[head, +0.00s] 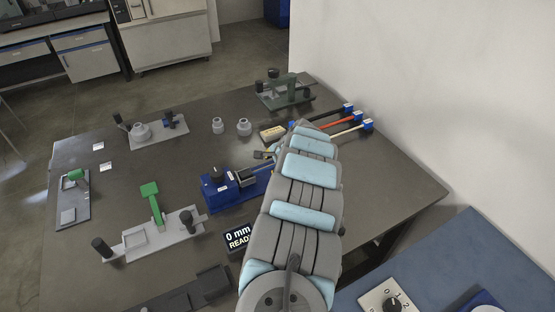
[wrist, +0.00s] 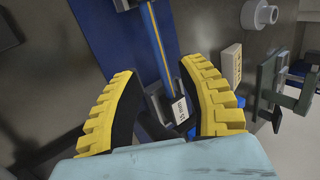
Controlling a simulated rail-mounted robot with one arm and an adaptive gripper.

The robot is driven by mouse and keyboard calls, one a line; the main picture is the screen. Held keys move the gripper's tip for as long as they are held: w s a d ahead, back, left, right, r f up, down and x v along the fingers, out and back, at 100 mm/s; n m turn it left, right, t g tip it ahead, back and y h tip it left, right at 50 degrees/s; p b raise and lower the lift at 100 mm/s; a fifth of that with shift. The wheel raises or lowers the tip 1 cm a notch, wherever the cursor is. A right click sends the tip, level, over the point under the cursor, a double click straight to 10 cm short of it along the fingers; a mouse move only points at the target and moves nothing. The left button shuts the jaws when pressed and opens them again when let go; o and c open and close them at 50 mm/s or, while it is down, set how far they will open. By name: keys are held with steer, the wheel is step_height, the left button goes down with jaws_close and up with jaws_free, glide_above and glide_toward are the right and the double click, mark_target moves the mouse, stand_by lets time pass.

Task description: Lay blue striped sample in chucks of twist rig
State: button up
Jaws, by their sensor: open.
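The blue striped sample (wrist: 158,45) is a thin blue cable with a yellow stripe. In the wrist view it runs along the blue bench device (wrist: 100,35), with a white tag (wrist: 183,100) near its lower end. My gripper (wrist: 163,70) is open, its yellow ribbed fingers on either side of the sample. I cannot tell whether they touch it. In the head view my arm hides most of the gripper, near the right end of the blue device (head: 232,190). A grey plate with round fittings (head: 172,132) at back left may be the twist rig; I cannot be sure.
Black, red and cream cables (head: 345,128) lie at the table's right. A green-grey clamp stand (head: 287,92) is at the back. A grey fixture with a green lever (head: 152,200) stands front left. A display (head: 239,237) reads "0 mm READY". Bare tabletop (head: 115,190) lies at left.

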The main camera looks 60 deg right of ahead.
steer(key=shift+v, duration=2.6)
